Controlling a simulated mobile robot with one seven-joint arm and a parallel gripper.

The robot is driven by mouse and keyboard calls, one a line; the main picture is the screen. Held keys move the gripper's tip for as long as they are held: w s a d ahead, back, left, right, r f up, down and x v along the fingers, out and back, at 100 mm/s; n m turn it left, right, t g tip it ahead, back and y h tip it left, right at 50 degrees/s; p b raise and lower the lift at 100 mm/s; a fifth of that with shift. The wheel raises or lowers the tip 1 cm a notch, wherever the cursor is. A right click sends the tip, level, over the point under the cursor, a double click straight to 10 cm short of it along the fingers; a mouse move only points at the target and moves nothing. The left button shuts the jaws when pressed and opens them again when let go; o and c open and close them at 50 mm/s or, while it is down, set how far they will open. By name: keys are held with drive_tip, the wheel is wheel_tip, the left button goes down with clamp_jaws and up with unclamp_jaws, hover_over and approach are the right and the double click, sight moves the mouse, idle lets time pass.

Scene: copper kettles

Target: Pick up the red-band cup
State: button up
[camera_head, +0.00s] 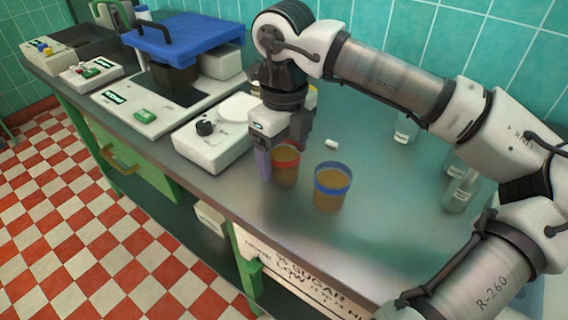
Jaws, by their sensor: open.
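The red-band cup (286,172) stands upright on the grey worktop, with a brownish-orange body and a red band near its rim. My gripper (281,160) points down at it, with one finger on the cup's left side and the other behind its upper right. The jaws are open around or right beside the cup; I cannot tell whether either finger touches it. The upper back of the cup is partly hidden by my gripper. A similar cup with a blue band (332,187) stands just to the right, apart from the red-band cup.
A white scale-like device (212,145) stands close to the left of my gripper. Farther left is a machine with a blue lid (184,36). A small white piece (332,144) lies behind the cups. Clear glass jars (460,190) stand at right. The worktop in front right is clear.

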drive_tip(key=shift+f, duration=0.65)
drive_tip(key=c, duration=1.1)
drive_tip(key=shift+r, duration=0.1)
